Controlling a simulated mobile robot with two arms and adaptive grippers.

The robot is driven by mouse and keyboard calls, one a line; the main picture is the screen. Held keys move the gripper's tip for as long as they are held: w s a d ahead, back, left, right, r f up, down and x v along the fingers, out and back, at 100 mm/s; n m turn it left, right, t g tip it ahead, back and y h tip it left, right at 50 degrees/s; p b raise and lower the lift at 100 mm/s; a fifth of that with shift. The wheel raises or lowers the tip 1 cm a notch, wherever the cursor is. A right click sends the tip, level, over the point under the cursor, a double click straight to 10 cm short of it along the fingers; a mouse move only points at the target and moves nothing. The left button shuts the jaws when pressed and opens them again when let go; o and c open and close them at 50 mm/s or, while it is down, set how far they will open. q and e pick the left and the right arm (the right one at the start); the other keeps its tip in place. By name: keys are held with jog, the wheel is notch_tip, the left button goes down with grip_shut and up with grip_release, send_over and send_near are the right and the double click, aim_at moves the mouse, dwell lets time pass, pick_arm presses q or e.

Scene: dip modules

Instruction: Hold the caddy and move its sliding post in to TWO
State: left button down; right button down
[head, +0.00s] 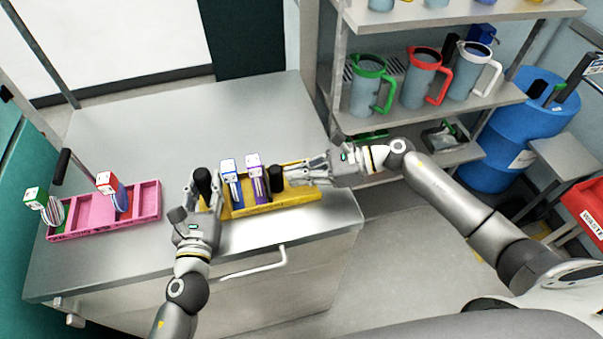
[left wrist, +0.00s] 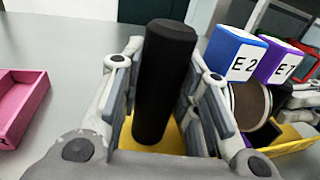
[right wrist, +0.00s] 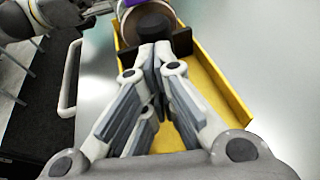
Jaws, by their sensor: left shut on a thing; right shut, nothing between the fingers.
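The yellow caddy (head: 293,195) lies along the front edge of the metal counter. It holds a blue-topped module (head: 228,166) marked E2 in the left wrist view (left wrist: 236,55), and a purple-topped module (head: 253,161) beside it. My left gripper (head: 205,193) is shut on the black upright post (head: 202,180) at the caddy's left end; this post stands between its fingers in the left wrist view (left wrist: 163,85). The black sliding post (head: 276,178) stands right of the modules. My right gripper (right wrist: 155,55) is shut and empty, its tips close against that post (right wrist: 150,24); contact is unclear.
A pink caddy (head: 150,199) with a green-topped and a red-topped module stands at the counter's left. A shelf (head: 470,103) with several jugs is behind on the right, near a blue barrel (head: 520,130). The counter behind the caddy is clear.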

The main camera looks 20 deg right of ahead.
jog(key=shift+a, duration=1.35)
jog(key=shift+d, duration=0.35)
jog(key=v, duration=0.8)
jog(key=f+v, duration=0.1)
jog(key=v, duration=0.4)
jog(key=shift+s+d+r, duration=0.1)
jog(key=shift+s+d, duration=0.1)
pick_arm(q)
jog(key=c, duration=1.3)
grip_release()
pick_arm(e)
jog(key=shift+r, duration=0.1)
